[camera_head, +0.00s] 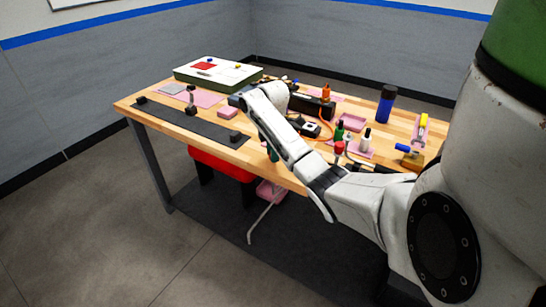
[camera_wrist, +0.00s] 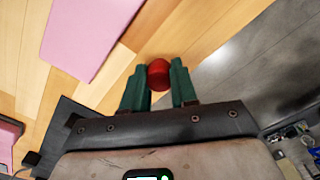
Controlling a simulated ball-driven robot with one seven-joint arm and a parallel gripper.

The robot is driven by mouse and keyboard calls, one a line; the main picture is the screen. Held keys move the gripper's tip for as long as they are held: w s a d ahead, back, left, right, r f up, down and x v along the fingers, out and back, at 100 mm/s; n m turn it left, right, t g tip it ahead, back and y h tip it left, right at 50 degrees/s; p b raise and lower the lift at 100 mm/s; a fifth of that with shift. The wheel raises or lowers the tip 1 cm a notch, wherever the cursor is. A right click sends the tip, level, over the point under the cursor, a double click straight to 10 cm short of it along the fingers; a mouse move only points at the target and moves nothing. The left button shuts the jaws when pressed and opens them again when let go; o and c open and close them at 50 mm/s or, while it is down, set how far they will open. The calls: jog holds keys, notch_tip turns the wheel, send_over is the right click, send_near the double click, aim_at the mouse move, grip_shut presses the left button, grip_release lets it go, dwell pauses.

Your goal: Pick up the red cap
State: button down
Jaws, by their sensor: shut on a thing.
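The red cap (camera_wrist: 158,75) is a small round red piece in the wrist view, held between the two green fingertips of my gripper (camera_wrist: 157,82). The gripper is shut on it. Wooden table top shows behind the cap, close to the table edge; I cannot tell how high the cap is above the wood. In the head view the green fingers (camera_head: 272,153) show small below my arm, near the table's front edge, and the cap between them cannot be made out.
The wooden table (camera_head: 146,101) holds a dark strip (camera_head: 190,122), a green-and-white case (camera_head: 218,72), pink mats, a blue bottle (camera_head: 386,103), small bottles and a red-topped item (camera_head: 339,148). A red-topped stool (camera_head: 222,163) stands under the front edge. Open floor lies at left.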

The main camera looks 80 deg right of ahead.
jog(key=s+a+r+p, duration=0.7)
jog(key=s+a+r, duration=0.2)
jog(key=s+r, duration=0.1)
jog(key=shift+s+r, duration=0.4)
jog(key=shift+r, duration=0.3)
jog(key=c, duration=1.4)
grip_release()
grip_shut()
